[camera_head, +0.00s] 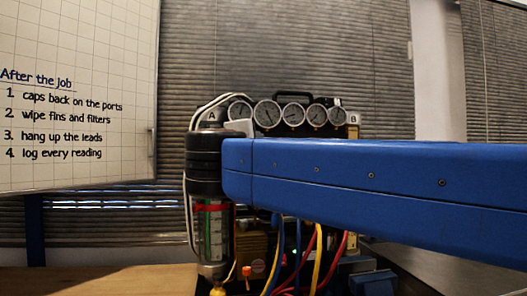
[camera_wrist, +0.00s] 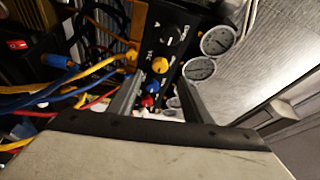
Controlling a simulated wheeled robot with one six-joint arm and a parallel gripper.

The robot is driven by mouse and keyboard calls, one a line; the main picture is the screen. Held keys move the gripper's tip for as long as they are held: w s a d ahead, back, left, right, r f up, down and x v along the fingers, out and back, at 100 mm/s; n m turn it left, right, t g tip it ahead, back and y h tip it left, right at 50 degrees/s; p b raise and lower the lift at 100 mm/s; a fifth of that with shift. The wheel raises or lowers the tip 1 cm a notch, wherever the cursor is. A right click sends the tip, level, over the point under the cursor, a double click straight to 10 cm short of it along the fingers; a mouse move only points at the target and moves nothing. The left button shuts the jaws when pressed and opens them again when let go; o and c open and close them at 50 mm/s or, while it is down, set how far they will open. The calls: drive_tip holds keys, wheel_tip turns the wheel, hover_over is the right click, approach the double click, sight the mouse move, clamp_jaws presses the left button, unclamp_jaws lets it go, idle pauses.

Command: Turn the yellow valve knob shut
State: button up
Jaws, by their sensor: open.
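In the wrist view, a round yellow knob (camera_wrist: 160,65) sits on a black panel (camera_wrist: 172,40) with white lettering. A blue knob (camera_wrist: 152,85) and a red knob (camera_wrist: 147,101) sit in line below it. My gripper (camera_wrist: 161,80) is open, with its two fingers on either side of this row of knobs. The yellow knob appears near the fingertips, between them in the picture; I cannot tell the depth gap. No contact with the knob is visible. In the head view, my blue arm hides part of the rig, and I cannot make out the fingers.
Several round gauges (camera_head: 293,114) top the rig, close to the right finger in the wrist view. Yellow, blue and red hoses (camera_head: 318,258) hang below my arm; others (camera_wrist: 55,95) run left of the fingers. A whiteboard (camera_head: 75,90) stands at the left.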

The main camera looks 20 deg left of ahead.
drive_tip(key=s+d, duration=0.1)
drive_tip(key=s, duration=0.6)
drive_tip(key=shift+s+d+f, duration=0.15)
drive_tip(key=shift+s+f, duration=0.1)
drive_tip(key=shift+s, duration=0.05)
